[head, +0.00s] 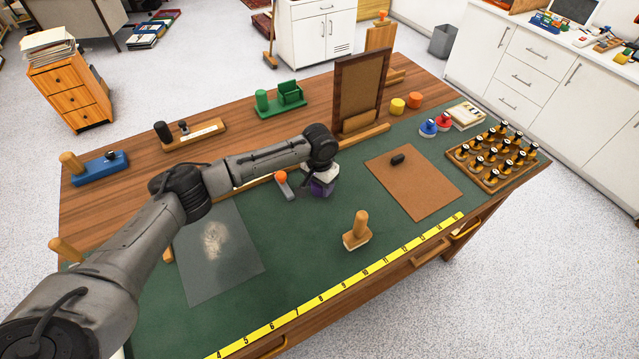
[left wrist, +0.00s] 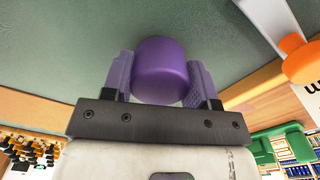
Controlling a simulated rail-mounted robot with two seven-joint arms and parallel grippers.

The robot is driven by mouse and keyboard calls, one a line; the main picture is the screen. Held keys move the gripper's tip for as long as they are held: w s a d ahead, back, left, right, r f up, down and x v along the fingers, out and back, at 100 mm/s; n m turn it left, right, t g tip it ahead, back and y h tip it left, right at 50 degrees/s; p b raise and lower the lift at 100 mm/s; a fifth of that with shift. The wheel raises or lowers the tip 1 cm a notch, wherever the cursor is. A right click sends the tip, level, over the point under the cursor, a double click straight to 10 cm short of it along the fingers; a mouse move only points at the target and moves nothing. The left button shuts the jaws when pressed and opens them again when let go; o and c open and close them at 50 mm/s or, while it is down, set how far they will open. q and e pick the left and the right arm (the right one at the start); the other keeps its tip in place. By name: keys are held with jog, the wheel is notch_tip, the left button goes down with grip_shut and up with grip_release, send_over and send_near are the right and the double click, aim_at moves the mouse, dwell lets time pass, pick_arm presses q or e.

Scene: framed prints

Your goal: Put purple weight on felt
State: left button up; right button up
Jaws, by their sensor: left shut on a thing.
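The purple weight (left wrist: 165,68) is a smooth purple cylinder between the two fingers of my left gripper (left wrist: 162,85) in the left wrist view. In the head view my left gripper (head: 321,188) points down over the middle of the green mat, shut on the weight, which is mostly hidden there. I cannot tell whether it touches the mat. Which surface is the felt is not certain: a brown sheet (head: 415,190) lies to the right with a small dark object on it, and a grey sheet (head: 232,270) with a pale print lies to the left. My right gripper is not in view.
An orange-topped tool (head: 283,186) lies just left of the gripper. A wooden-handled block (head: 357,232) stands in front. A framed board (head: 360,88) stands behind, with yellow (head: 398,106) and orange (head: 415,100) cylinders beside it. A peg tray (head: 490,160) is far right.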

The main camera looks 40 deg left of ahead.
pick_arm(q)
jog(key=o, duration=1.3)
jog(key=shift+f, duration=0.1)
notch_tip(320, 180, up, 11)
jog(key=shift+f+p, duration=0.1)
jog(key=shift+p, duration=0.9)
jog(key=shift+r, duration=0.75)
